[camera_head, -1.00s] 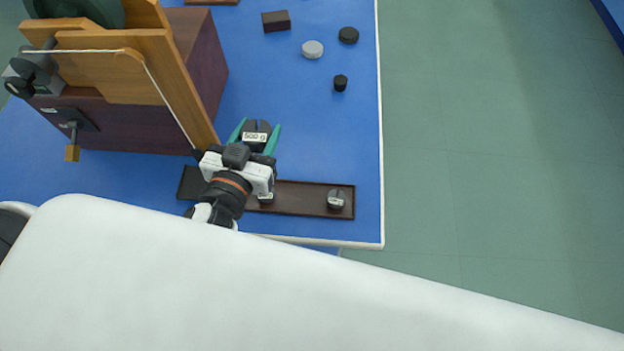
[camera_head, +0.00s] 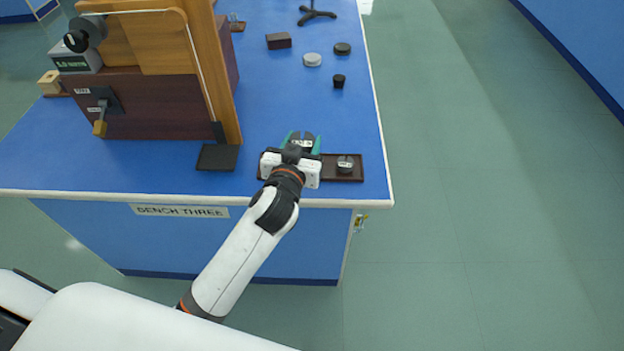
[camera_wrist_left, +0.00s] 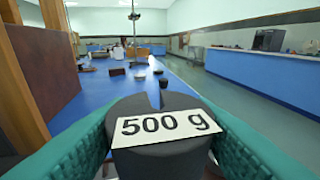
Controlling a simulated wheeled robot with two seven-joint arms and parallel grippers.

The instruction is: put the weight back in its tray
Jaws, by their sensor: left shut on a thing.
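The dark weight labelled "500 g" (camera_wrist_left: 165,128) fills the lower middle of the left wrist view. It is between the teal fingers of my left gripper (camera_head: 302,139), which is shut on it. In the head view the held weight (camera_head: 300,144) shows at the left end of the dark brown tray (camera_head: 356,177), near the bench's front edge. I cannot tell its height above the tray. My gripper hides the tray's left part. My right gripper is not in view.
A wooden apparatus (camera_head: 150,105) stands on the bench to the left, with a black plate (camera_head: 217,157) at its foot. A brown block (camera_head: 278,41), grey disc (camera_head: 312,59), black disc (camera_head: 342,48) and black cylinder (camera_head: 339,81) lie further back.

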